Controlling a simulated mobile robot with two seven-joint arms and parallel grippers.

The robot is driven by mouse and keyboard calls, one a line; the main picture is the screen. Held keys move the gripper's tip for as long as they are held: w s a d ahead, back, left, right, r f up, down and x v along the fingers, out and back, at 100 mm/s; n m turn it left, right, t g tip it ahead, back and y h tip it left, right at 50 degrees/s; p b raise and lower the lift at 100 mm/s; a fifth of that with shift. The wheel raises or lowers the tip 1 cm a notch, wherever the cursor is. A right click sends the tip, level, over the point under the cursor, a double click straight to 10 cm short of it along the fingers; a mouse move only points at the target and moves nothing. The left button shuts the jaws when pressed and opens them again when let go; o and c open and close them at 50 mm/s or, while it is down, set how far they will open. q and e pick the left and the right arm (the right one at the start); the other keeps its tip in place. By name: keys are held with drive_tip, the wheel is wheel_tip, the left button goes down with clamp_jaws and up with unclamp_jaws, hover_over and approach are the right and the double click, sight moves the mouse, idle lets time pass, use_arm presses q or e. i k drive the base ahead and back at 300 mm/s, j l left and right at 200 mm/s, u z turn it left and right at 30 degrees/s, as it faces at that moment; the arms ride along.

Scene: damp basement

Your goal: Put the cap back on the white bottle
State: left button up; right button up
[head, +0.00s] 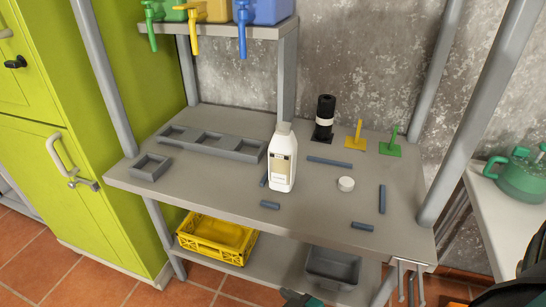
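The white bottle (283,172) stands upright on the grey workbench (225,185), with a beige label on its front. Its neck is at the top; the opening is too small to make out. A round white cap (345,184) lies on the bench to the right of the bottle, apart from it. Neither gripper shows clearly. A dark and teal piece at the bottom edge, and a dark shape in the bottom right corner, may be parts of my arms. Both are cut off by the frame, and no fingertips can be made out. Nothing touches the bottle or cap.
Blue-grey bars (330,162) lie around the bottle and cap. A grey three-part tray (212,143) and small square tray (149,167) sit left. A black roll (324,117), yellow stand (356,135) and green stand (392,143) are behind. Grey uprights flank the bench.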

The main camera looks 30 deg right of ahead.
sight(282, 148)
drive_tip(key=z, duration=1.55)
drive_tip(key=j+u, duration=0.1)
drive_tip(key=j, duration=0.2)
